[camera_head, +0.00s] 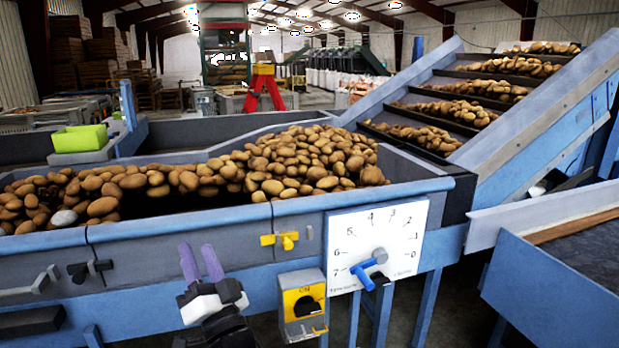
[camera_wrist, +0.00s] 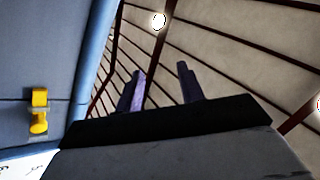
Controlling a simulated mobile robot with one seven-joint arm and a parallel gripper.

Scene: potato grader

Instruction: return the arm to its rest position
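My gripper (camera_head: 203,264) stands in front of the blue grader's side panel in the head view, with its two purple fingers pointing up. The fingers are apart with nothing between them. In the wrist view my gripper (camera_wrist: 160,88) shows two separated fingers against the roof, also empty. A yellow latch (camera_head: 287,241) on the panel is to the right of the fingers and apart from them. The same latch shows at the left of the wrist view (camera_wrist: 39,112). Most of my arm is below the head view's frame.
A white dial plate with a blue pointer (camera_head: 366,272) and a yellow switch box (camera_head: 303,302) are right of my gripper. Potatoes (camera_head: 300,160) fill the trough behind the panel. A sloping conveyor (camera_head: 480,95) rises at right. A black handle (camera_head: 90,270) is at left.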

